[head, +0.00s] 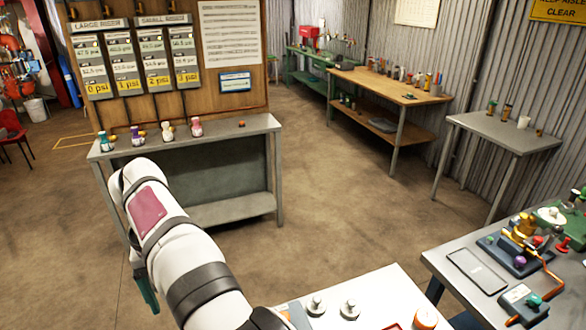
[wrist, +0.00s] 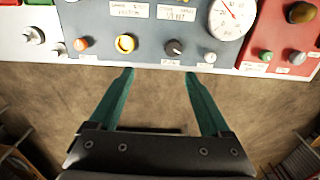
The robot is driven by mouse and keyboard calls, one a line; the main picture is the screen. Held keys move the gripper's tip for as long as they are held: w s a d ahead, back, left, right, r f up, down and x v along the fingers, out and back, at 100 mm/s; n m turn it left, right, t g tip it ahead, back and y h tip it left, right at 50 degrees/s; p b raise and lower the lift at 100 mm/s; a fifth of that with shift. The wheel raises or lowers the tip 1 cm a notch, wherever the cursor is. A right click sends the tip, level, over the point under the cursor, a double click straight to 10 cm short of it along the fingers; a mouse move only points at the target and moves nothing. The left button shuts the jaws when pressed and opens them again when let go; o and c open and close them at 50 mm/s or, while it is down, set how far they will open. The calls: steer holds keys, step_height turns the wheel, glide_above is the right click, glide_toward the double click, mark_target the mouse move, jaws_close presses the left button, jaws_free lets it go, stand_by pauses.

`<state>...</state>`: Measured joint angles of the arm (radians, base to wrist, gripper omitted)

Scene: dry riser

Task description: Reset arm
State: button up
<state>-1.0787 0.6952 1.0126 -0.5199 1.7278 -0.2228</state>
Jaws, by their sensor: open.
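My arm (head: 170,235) is white with dark bands and reaches up from the bottom of the head view, bent over near the grey workbench. My gripper (wrist: 158,72) shows in the wrist view with two teal fingers spread apart and nothing between them. In the head view only a teal part of it (head: 147,292) shows below the arm's bend; the rest is hidden. In the wrist view the fingertips lie just below the edge of a blue-grey control panel (wrist: 105,40) with knobs and a dial gauge (wrist: 231,17). I cannot tell whether they touch it.
A grey workbench (head: 255,124) with several small coloured valves stands under a wooden gauge board (head: 230,105). A white table (head: 385,287) with metal knobs is at the bottom. Open floor (head: 345,190) lies between.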

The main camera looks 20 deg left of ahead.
steer(key=w+d+r+m, duration=0.2)
steer(key=d+m, duration=0.2)
steer(key=d, duration=0.9)
steer(key=w+d+r+m, duration=0.2)
steer(key=d+r+m, duration=0.1)
steer(key=d, duration=1)
steer(key=s+d+f+m+y, duration=0.1)
steer(key=s+d+f+m, duration=0.2)
steer(key=s+d, duration=0.4)
steer(key=s+d+f+m, duration=0.4)
steer(key=s+d, duration=0.3)
steer(key=shift+s+d+y, duration=0.2)
steer(key=shift+y, duration=0.2)
